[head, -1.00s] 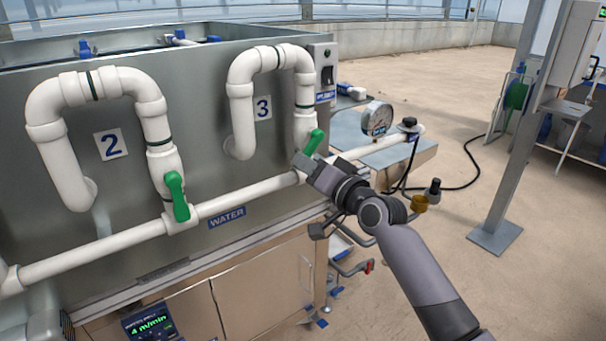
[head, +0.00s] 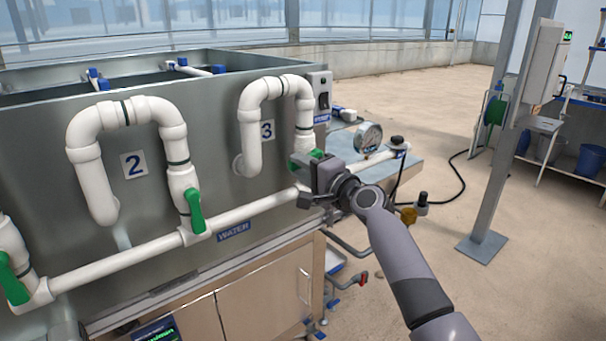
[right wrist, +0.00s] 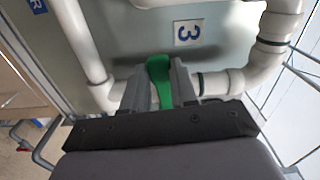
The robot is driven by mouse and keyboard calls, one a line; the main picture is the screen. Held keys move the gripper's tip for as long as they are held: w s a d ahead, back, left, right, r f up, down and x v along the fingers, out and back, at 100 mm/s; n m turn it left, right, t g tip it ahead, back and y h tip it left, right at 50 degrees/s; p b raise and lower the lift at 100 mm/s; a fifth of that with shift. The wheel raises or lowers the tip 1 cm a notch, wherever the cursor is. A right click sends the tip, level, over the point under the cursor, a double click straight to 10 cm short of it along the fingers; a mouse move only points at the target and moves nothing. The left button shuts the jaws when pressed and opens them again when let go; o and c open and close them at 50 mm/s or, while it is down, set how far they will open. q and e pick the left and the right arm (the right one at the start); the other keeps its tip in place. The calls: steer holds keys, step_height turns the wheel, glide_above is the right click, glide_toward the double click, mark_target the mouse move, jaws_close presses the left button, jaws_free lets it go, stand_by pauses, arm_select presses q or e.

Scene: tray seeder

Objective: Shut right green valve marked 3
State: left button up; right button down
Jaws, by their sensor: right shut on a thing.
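The green valve marked 3 (head: 317,153) is on the white pipe loop beside the 3 label (head: 267,130). My right gripper (head: 306,166) is at this valve and hides most of its handle in the head view. In the right wrist view the green handle (right wrist: 158,70) lies between the two fingers of the right gripper (right wrist: 160,88), which is shut on it. The handle's tip shows past the fingers. The 3 label also shows there (right wrist: 188,32). My left gripper is not in view.
Valve 2's green handle (head: 195,212) hangs down along its pipe, and another green handle (head: 13,280) is at the far left. The white water pipe (head: 120,260) runs below. A pressure gauge (head: 368,137) stands right of valve 3. The floor at right is open up to a grey post (head: 495,170).

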steer(key=shift+r+m, duration=0.3)
steer(key=shift+m, duration=0.1)
stand_by(0.3)
steer(key=c, duration=0.9)
jaws_free()
steer(key=shift+p+v, duration=0.8)
steer(key=shift+v, duration=2.8)
